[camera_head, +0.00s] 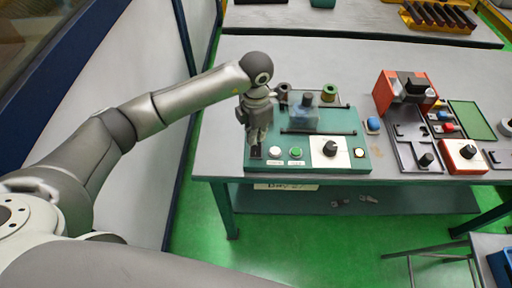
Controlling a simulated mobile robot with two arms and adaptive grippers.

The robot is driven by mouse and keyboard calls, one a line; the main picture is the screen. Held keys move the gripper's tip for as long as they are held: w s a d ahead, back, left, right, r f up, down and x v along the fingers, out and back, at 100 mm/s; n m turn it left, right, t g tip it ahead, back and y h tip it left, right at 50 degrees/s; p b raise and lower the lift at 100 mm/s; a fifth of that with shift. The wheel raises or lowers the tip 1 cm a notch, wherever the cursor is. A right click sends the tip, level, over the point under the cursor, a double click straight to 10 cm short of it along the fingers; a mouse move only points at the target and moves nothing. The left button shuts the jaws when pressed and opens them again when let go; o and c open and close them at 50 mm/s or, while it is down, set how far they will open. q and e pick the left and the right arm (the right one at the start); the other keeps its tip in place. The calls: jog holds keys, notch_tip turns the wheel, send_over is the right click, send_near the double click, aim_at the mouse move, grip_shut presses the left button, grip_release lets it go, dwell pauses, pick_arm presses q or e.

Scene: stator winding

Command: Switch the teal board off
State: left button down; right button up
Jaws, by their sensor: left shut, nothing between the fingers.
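The teal board (342,120) lies on the grey table near its front left edge. On its front strip are a white button (274,152), a green button (296,152), a black knob on a white plate (330,148) and a yellow-lit button (359,153). A small dark part (256,152), perhaps a switch, is at the strip's left end. My left gripper (254,143) is shut and empty, pointing down over this part. I cannot tell whether it touches it. The gripper hides the board's left side. My right gripper is not in view.
A blue-grey block with a black top (304,112) and spools (328,92) stand on the board. A blue button (373,124) is just right of it. The table's left end is clear.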

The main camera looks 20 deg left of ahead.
aim_at(256, 145)
pick_arm(q)
jog(key=shift+s+f+b, duration=0.1)
jog(key=shift+f+b, duration=1.05)
jog(key=shift+f, duration=0.15)
dwell(0.4)
jog(key=shift+r, duration=0.2)
jog(key=shift+r+p, duration=0.55)
jog(key=shift+r, duration=0.05)
jog(key=shift+r+p, duration=1.4)
jog(key=shift+r, duration=1.4)
